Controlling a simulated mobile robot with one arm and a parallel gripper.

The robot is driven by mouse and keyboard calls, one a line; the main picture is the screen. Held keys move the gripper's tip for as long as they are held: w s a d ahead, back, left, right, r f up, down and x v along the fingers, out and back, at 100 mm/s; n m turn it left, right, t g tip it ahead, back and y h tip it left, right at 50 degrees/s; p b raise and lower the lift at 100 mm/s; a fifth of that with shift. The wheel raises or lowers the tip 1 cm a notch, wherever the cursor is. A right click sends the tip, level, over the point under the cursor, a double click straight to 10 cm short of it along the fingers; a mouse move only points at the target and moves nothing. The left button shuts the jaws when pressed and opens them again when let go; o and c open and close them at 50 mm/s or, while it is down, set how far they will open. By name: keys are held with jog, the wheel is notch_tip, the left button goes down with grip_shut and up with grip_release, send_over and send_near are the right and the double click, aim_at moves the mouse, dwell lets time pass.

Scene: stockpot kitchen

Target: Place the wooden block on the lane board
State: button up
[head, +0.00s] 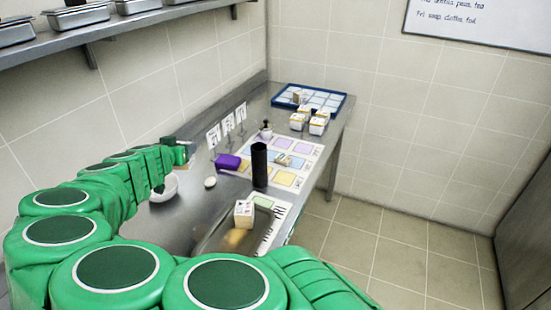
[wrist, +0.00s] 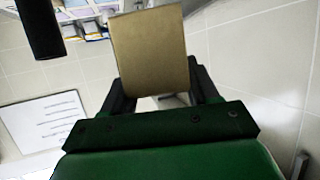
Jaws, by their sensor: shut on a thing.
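My gripper (wrist: 158,90) is shut on a tan wooden block (wrist: 151,52), which stands up between the two dark fingers in the wrist view. In the head view my green arm reaches to the left, with its end near the wall side of the steel counter; the held block is hard to make out there. The lane board (head: 262,172) is a white sheet with purple, yellow and other coloured squares. It lies on the counter to the right of my arm's end, apart from the held block. A small pale piece (head: 284,160) lies on it.
A tall black cylinder (head: 259,166) stands by the lane board's near part. A purple box (head: 228,162), a white bowl (head: 166,189) and small signs (head: 228,124) are nearby. White cartons (head: 318,126) and a blue tray (head: 336,112) stand farther back. A cream box (head: 244,213) is nearer.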

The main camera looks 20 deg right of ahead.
jog(key=w+d+r+n+y, duration=0.1)
jog(key=d+r, duration=0.1)
jog(key=d, duration=0.6)
jog(key=w+d+r+n+y, duration=0.1)
jog(key=d+r, duration=0.1)
jog(key=d, duration=0.5)
jog(key=w+d+f+n+t+y, duration=0.1)
jog(key=w+d+n+y, duration=0.2)
jog(key=w+d, duration=0.35)
jog(key=w+d+f+n+y, duration=0.2)
jog(key=w+d+y, duration=0.15)
jog(key=w, duration=0.55)
jog(key=d+f+n+y, duration=0.1)
jog(key=f, duration=0.4)
jog(key=w+d+f+n+y, duration=0.1)
jog(key=f, duration=0.5)
jog(key=d+f+y, duration=0.1)
jog(key=f, duration=0.4)
jog(key=shift+w+d+f+n+g, duration=0.2)
jog(key=shift+d+f+n+g, duration=0.1)
jog(key=shift+d+n, duration=0.1)
jog(key=o, duration=1.1)
